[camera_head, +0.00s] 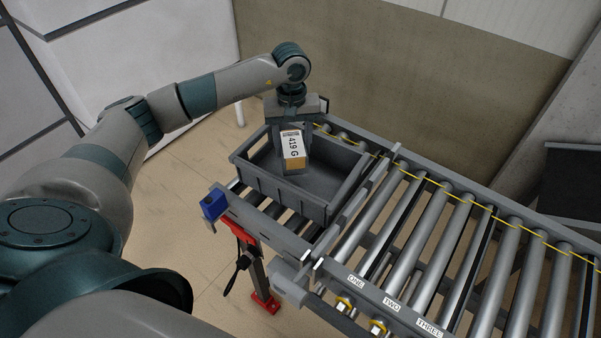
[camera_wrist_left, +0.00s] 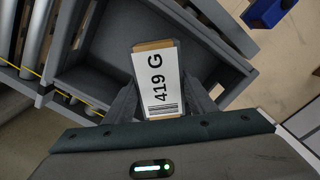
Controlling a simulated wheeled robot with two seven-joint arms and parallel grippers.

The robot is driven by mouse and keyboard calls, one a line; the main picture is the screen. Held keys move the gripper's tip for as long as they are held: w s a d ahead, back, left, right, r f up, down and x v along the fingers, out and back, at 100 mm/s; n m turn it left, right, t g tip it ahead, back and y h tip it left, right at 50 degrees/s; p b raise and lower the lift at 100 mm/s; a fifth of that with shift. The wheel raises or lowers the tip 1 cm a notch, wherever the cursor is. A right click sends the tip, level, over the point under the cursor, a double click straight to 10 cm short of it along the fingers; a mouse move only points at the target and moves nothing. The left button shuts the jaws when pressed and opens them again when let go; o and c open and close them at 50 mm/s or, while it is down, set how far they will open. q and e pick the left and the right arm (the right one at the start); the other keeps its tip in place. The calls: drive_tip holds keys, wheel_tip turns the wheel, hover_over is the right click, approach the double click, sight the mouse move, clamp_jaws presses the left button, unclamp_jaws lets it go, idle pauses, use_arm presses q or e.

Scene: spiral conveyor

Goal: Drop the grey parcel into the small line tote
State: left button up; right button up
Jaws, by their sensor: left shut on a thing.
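The parcel (camera_head: 293,152) is a small box with tan sides and a white label reading "419 G" with a barcode. My left gripper (camera_head: 292,140) is shut on the parcel, with a finger on each side, and points down. It holds the parcel over the opening of the grey tote (camera_head: 313,209). The tote also fills much of the left wrist view (camera_wrist_left: 95,50) behind the parcel. I cannot tell how far the parcel is above the tote floor. My right gripper is not in view.
The tote sits at the left end of a roller conveyor (camera_head: 439,228) marked ONE, TWO and THREE. A grey bar (camera_head: 360,200) stands beside the tote. A blue block (camera_head: 214,203) and a red leg bracket (camera_head: 241,231) are at the near left. A tan panel (camera_head: 400,75) stands behind.

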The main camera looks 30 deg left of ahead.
use_arm(q)
drive_tip(key=shift+f, duration=0.15)
drive_tip(key=o, duration=1.5)
drive_tip(key=shift+c, duration=0.2)
drive_tip(key=shift+r+b, duration=0.5)
drive_tip(key=shift+r, duration=0.2)
wheel_tip(320, 180, up, 16)
drive_tip(key=b, duration=0.4)
drive_tip(key=shift+b, duration=0.4)
